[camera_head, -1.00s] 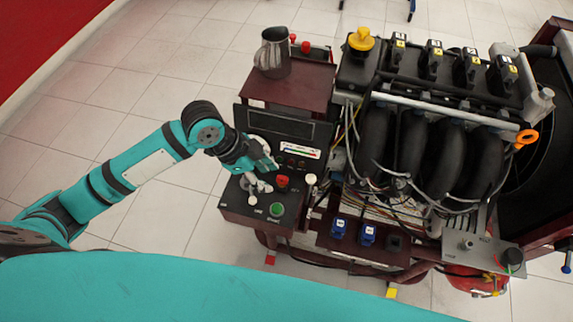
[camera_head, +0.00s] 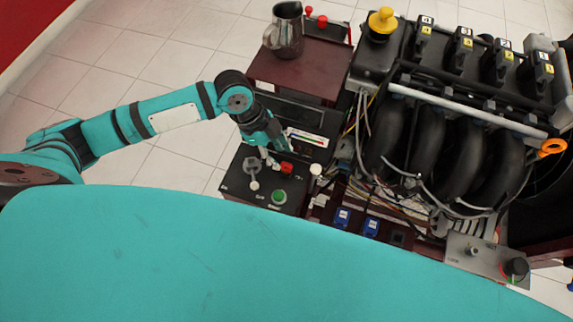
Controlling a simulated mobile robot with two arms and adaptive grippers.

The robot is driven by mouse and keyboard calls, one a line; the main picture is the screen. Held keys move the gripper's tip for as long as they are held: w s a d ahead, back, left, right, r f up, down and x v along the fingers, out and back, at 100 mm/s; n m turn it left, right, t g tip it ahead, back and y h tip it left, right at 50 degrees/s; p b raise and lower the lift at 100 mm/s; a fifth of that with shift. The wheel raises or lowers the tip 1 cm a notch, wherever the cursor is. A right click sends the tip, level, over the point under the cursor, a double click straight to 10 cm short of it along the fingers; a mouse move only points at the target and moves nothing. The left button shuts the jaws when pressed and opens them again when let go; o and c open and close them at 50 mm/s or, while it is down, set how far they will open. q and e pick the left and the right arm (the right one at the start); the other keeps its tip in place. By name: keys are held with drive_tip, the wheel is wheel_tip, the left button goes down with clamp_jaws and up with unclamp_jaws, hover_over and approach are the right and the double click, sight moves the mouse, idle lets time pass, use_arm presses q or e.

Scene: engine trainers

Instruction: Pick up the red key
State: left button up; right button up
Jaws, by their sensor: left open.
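A small red piece (camera_head: 286,168), which looks like the red key, sits on the dark control panel (camera_head: 234,184) near a green button (camera_head: 278,196). It is too small to make out its shape. My left gripper (camera_head: 273,152) is open and points down over the panel, just behind and slightly left of the red piece. I cannot tell whether they touch. Nothing is seen between its fingers. My right gripper is not in view.
A metal jug (camera_head: 285,32) stands on the brown shelf (camera_head: 262,68) behind the panel. An engine (camera_head: 450,150) with hoses and wires fills the right side. Blue connectors (camera_head: 371,226) sit in front of it. Tiled floor (camera_head: 150,60) is free at the left.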

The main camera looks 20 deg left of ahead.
sight(286, 164)
use_arm(q)
drive_tip(key=shift+d+f, duration=0.25)
drive_tip(key=shift+f, duration=0.25)
drive_tip(key=x, duration=0.4)
drive_tip(key=shift+w+f, duration=0.25)
drive_tip(key=shift+f, duration=0.15)
drive_tip(key=shift+c, duration=0.5)
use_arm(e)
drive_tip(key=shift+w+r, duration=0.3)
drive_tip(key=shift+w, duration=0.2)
use_arm(q)
clamp_jaws()
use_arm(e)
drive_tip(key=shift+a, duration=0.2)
